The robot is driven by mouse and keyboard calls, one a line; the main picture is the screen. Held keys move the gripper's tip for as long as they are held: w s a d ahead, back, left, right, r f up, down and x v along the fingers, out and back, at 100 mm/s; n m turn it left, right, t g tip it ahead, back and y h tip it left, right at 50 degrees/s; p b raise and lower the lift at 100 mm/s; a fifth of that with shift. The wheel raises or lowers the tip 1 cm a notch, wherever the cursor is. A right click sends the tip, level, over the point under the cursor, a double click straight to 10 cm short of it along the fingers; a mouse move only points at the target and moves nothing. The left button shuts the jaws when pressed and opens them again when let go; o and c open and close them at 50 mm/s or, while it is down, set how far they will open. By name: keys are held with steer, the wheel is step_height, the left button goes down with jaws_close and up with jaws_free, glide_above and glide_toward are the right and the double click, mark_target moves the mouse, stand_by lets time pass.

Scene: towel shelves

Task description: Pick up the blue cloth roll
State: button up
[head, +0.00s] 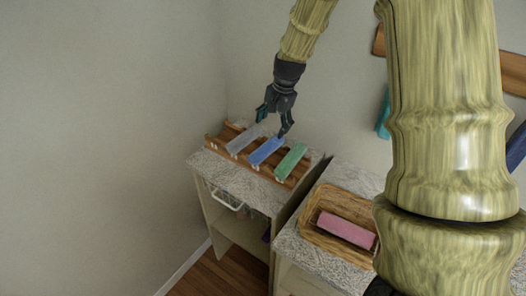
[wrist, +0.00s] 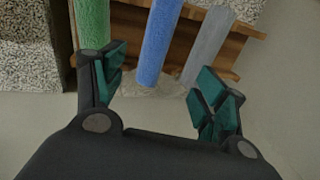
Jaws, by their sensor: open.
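The blue cloth roll (head: 267,150) lies on a wooden rack (head: 213,142) on the left countertop, between a grey roll (head: 243,139) and a green roll (head: 291,161). My gripper (head: 273,124) is open and empty above the back end of the rolls. In the wrist view the blue roll (wrist: 158,42) lies ahead of the gap between the open fingers (wrist: 162,90), with the green roll (wrist: 92,25) to the left and the grey roll (wrist: 207,45) to the right. The fingers do not appear to touch the blue roll.
A wicker basket (head: 312,234) with a pink roll (head: 346,230) stands on the right counter. A wall stands close behind the rack. A wooden wall rail (head: 513,72) and hanging teal cloth (head: 383,116) are at the right. The granite counter (head: 235,179) is clear before the rack.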

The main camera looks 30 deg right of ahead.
mark_target(269, 143)
steer(key=p+x, duration=0.1)
steer(key=x, duration=0.3)
steer(key=shift+w+a+f, duration=0.1)
steer(key=shift+f, duration=0.3)
steer(key=shift+p+x, duration=0.65)
steer(key=shift+x, duration=0.25)
steer(key=shift+s+p+x, duration=0.2)
steer(key=shift+p+x, duration=0.15)
steer(key=shift+x, duration=0.65)
steer(key=shift+s+p+x, duration=0.2)
steer(key=shift+p+x, duration=0.15)
steer(key=shift+x, duration=0.7)
steer(key=c, duration=1.1)
